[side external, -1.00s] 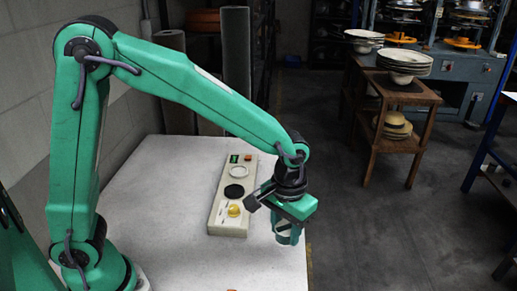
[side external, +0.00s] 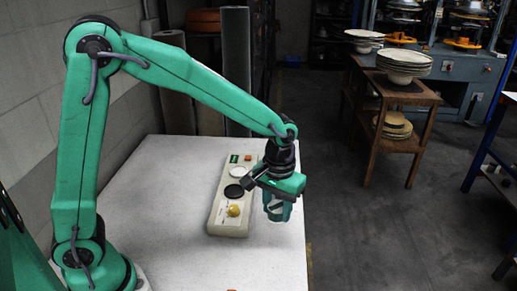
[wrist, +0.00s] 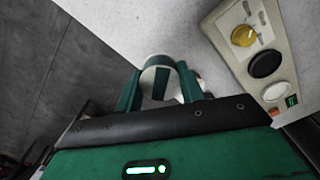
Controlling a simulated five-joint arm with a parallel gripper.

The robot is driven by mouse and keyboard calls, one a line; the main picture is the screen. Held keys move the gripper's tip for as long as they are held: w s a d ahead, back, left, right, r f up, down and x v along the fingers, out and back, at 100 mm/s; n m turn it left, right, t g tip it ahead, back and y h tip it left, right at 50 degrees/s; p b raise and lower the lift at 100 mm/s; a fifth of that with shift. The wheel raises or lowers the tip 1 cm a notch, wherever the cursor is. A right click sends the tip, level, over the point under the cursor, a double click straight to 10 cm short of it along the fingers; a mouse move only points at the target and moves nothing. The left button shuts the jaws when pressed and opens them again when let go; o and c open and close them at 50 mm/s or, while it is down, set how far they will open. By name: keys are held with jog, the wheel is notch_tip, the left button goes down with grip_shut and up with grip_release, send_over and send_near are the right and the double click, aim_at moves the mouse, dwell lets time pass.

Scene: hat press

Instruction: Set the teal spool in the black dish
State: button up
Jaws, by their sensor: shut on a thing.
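My gripper (side external: 277,213) has its teal fingers shut on the spool (wrist: 158,78), which shows white and teal between them in the wrist view. In the side external view, the fingers mostly hide the spool. The black dish (side external: 233,191) is a flat black round on a pale long board, to the left of my gripper and apart from it. It also shows in the wrist view (wrist: 265,63), to the right of the fingers, with nothing on it.
The board (side external: 228,229) carries a yellow knob-like piece (side external: 233,210), a white round (side external: 238,171) and a small green panel (side external: 234,158). The white table (side external: 165,230) is clear left of the board. Its right edge lies just beyond my gripper.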

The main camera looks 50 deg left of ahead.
jog(key=w+a+n, duration=0.3)
jog(key=a, duration=0.8)
jog(key=r+n, duration=0.1)
jog(key=n, duration=0.1)
send_over(234, 191)
jog(key=shift+r, duration=0.1)
jog(key=shift+f, duration=0.2)
jog(key=shift+f, duration=3.2)
jog(key=shift+f, duration=0.55)
jog(key=o, duration=1)
jog(key=shift+r, duration=0.15)
